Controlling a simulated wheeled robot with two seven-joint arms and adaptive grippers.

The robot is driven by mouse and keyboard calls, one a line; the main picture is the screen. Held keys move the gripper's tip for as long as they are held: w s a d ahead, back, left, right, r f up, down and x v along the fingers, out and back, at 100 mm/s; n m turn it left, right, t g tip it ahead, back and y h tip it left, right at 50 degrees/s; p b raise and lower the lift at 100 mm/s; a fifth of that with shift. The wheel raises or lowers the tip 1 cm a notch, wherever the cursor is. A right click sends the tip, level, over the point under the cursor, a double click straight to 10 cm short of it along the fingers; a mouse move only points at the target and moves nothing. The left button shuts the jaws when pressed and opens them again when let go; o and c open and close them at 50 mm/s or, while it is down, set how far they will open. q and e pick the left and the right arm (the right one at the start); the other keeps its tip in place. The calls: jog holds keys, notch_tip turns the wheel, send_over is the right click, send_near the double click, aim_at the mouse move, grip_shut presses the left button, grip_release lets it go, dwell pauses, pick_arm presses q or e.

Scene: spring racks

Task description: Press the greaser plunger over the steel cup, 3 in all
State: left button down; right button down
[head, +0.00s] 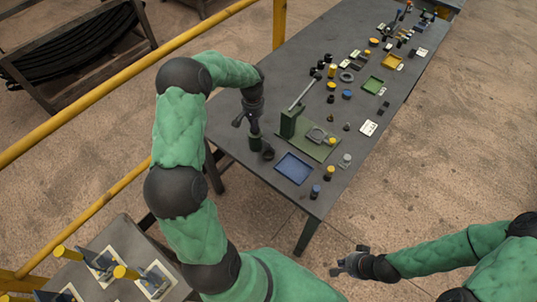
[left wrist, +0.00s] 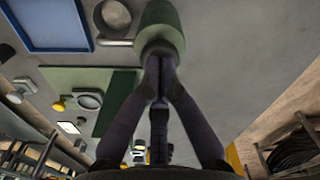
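My left gripper (head: 254,122) is at the table's left edge, pointing down. In the left wrist view the fingers (left wrist: 158,68) close together against the green greaser (left wrist: 160,28). A small dark round cup (head: 267,154) stands just beside the greaser's lower end, and shows left of it in the left wrist view (left wrist: 112,38). I cannot tell whether the greaser's tip is over the cup. The plunger is hidden. My right gripper (head: 350,262) is open and empty, off the table.
A blue tray (head: 294,168) lies near the cup. A green lever press (head: 288,124) stands on a green plate (head: 322,150). A yellow rail (head: 110,100) runs at left.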

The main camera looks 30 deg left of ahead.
pick_arm(q)
jog(key=shift+r+p, duration=1)
jog(key=shift+r, duration=0.65)
notch_tip(320, 180, up, 6)
jog(key=p, duration=0.3)
jog(key=shift+p, duration=0.3)
